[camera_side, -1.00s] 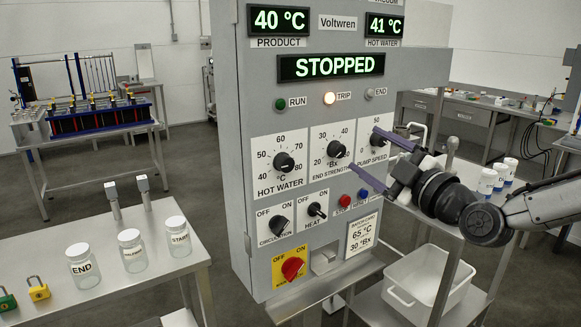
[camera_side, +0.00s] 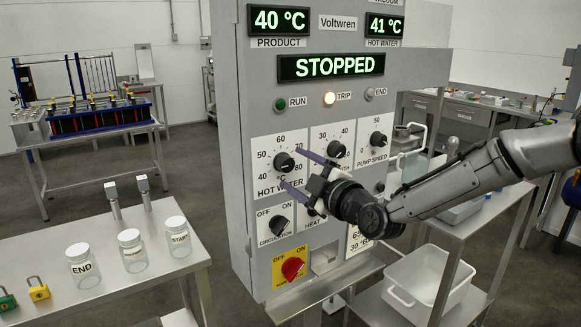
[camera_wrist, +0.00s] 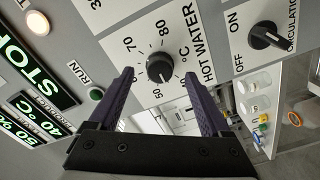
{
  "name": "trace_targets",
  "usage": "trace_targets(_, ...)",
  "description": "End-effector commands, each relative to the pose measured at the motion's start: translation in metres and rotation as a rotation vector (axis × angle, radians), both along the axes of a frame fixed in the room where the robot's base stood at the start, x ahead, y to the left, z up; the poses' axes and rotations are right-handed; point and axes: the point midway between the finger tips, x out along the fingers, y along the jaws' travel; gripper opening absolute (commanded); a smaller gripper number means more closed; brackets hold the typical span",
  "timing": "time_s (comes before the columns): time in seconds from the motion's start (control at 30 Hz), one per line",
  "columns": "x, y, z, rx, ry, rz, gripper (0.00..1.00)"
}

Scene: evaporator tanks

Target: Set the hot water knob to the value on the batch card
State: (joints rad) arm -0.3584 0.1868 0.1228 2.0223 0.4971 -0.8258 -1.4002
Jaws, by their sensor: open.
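The black hot water knob (camera_side: 284,162) sits on its white dial plate at the left of the grey panel. In the wrist view the knob (camera_wrist: 160,68) lies between my fingertips, with a small gap to each finger. Its exact pointer setting is hard to read. My gripper (camera_side: 293,168) is open and empty, its two purple fingers reaching toward the dial, one above and one below the knob. The batch card (camera_side: 358,240) is partly hidden behind my wrist; its lower line reads 30 °Bx.
The display (camera_side: 331,66) reads STOPPED and the trip lamp (camera_side: 329,99) is lit. The circulation switch (camera_side: 279,226) and the red rotary switch (camera_side: 292,268) sit below the dial. Jars, including the END jar (camera_side: 83,268), stand on the left bench.

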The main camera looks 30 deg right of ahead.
Motion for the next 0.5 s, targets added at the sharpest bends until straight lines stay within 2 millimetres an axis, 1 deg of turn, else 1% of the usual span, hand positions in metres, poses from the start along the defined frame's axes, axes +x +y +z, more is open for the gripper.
trace_targets(0.03,0.008,0.0,0.0,0.0,0.0,-0.001,0.82)
trace_targets(0.1,0.016,0.0,0.0,0.001,0.001,-0.002,0.82)
trace_targets(0.2,0.023,0.0,0.0,0.0,0.0,-0.001,0.82)
trace_targets(0.3,0.027,0.0,0.0,0.0,-0.001,0.0,0.82)
trace_targets(0.5,0.028,0.0,0.0,0.0,0.0,0.0,0.82)
